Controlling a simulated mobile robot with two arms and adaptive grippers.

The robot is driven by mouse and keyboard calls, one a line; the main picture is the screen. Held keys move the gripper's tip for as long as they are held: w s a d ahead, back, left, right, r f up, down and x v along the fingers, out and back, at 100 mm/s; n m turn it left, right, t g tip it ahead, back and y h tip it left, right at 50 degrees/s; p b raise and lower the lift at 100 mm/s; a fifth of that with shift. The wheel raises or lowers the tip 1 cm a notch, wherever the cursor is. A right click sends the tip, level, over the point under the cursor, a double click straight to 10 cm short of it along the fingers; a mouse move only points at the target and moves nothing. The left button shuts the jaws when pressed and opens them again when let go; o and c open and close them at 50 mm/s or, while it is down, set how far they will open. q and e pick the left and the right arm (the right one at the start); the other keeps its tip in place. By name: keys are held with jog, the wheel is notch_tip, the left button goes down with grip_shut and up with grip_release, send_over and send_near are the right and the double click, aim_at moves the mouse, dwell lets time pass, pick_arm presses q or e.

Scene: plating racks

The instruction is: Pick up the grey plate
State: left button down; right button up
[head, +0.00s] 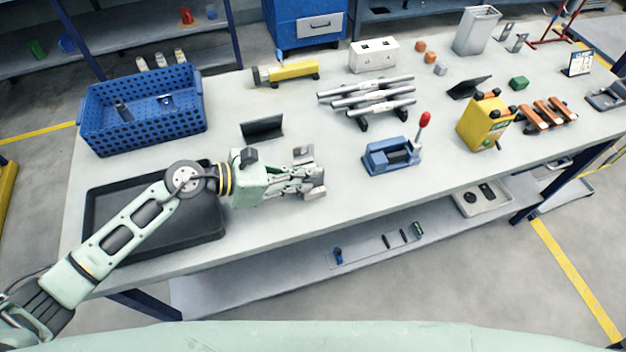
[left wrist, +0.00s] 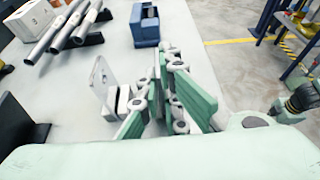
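A small bent grey plate (head: 303,154) stands on the table just beyond my left gripper in the head view. In the left wrist view this grey plate (left wrist: 103,82) shows an upright face with holes, left of the fingers. My left gripper (head: 318,180) is low over the table, its fingers pointing right. The fingers also show in the left wrist view (left wrist: 166,62), with their tips close together. I see nothing between them, but I cannot tell whether they are fully shut. The plate's lower part is partly hidden by the gripper.
A black tray (head: 208,232) lies under my left arm. A blue basket (head: 143,138) is behind it. A dark angled stand (head: 262,127), a rack of metal tubes (head: 366,99) and a blue vise-like device (head: 375,162) surround the plate. The front table strip is clear.

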jog(key=shift+d, duration=0.35)
jog(key=shift+s, duration=0.15)
pick_arm(q)
jog(key=shift+r, duration=0.15)
